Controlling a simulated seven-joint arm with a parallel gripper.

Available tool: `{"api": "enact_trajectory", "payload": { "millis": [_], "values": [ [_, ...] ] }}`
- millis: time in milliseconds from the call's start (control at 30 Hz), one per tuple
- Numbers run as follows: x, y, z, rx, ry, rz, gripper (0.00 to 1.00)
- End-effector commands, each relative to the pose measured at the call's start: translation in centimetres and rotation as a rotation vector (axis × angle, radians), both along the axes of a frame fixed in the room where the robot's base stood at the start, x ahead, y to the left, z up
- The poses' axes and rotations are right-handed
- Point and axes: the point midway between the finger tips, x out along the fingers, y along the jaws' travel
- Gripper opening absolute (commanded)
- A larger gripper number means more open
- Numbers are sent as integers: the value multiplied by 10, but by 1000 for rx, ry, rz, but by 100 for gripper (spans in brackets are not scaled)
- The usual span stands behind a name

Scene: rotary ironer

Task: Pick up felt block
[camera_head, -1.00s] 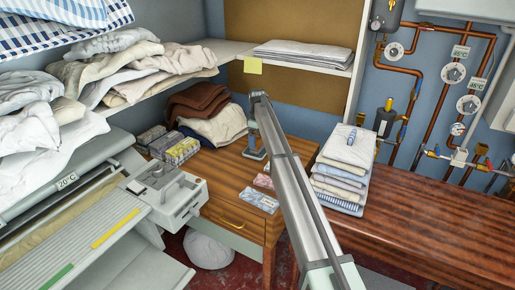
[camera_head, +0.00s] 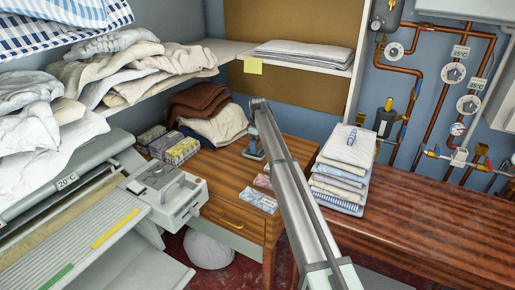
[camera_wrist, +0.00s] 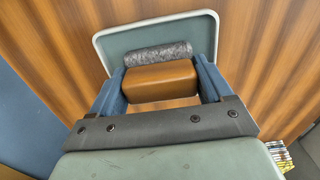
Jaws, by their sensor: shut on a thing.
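The felt block (camera_wrist: 160,82) shows in the wrist view as a brown, wood-like body with a dark grey speckled strip along its far side. My gripper (camera_wrist: 161,79) has a blue finger against each end of the block and is shut on it. A grey-green panel with a pale raised rim (camera_wrist: 103,42) shows behind the block; whether the block touches it I cannot tell. In the head view my gripper (camera_head: 254,149) is small, low over the back of the wooden table (camera_head: 225,190). The block cannot be made out there.
Flat packets (camera_head: 260,200) lie in front. A folded linen stack (camera_head: 345,170) stands to the right. The ironer (camera_head: 90,225) is at left. Bare wood is free at the table's middle.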

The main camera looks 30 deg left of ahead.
Motion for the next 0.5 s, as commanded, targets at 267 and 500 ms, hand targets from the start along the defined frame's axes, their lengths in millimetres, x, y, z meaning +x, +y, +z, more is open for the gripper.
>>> {"api": "enact_trajectory", "payload": {
  "millis": [267,500],
  "values": [
    [0,0,1,0,0,0,48],
    [0,0,16,1,-1,0,48]
  ]
}}
